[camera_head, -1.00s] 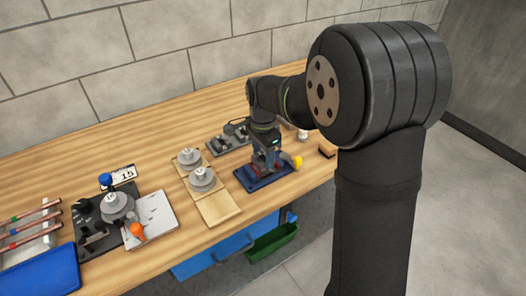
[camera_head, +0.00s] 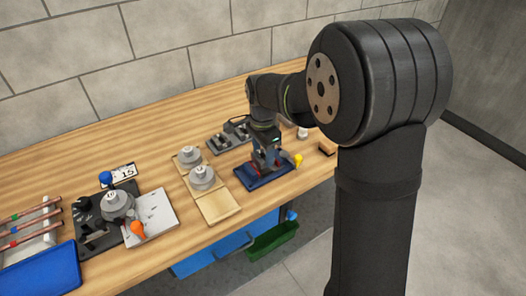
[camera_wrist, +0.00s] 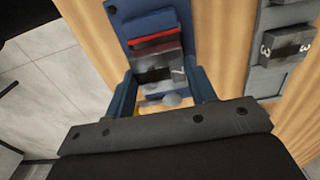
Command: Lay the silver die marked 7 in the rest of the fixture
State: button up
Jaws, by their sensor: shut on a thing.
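My gripper (camera_head: 266,158) is low over the blue fixture (camera_head: 252,183) at the right part of the bench. In the wrist view my gripper (camera_wrist: 166,82) is shut on the silver die (camera_wrist: 158,68), which carries a 7 on its near face. The fixture's blue base (camera_wrist: 143,10) extends beyond the die. A red strip (camera_wrist: 152,41) lies along the die's far side. I cannot tell whether the die touches the bottom of the rest. A yellow knob (camera_head: 298,160) stands at the fixture's right side.
A grey rack with dies (camera_head: 229,134) stands behind the fixture; in the wrist view a die marked 3 (camera_wrist: 288,46) sits in it. Wooden boards with round grey parts (camera_head: 202,177) are to the left. A small brown block (camera_head: 326,148) lies to the right.

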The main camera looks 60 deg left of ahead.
aim_at(263, 155)
jog(key=shift+f, duration=1.1)
jog(key=o, duration=1.4)
notch_tip(263, 155, up, 17)
jog(key=shift+r, duration=0.2)
notch_tip(263, 155, down, 17)
jog(key=shift+f, duration=0.2)
dwell(0.4)
jog(key=shift+r, duration=0.1)
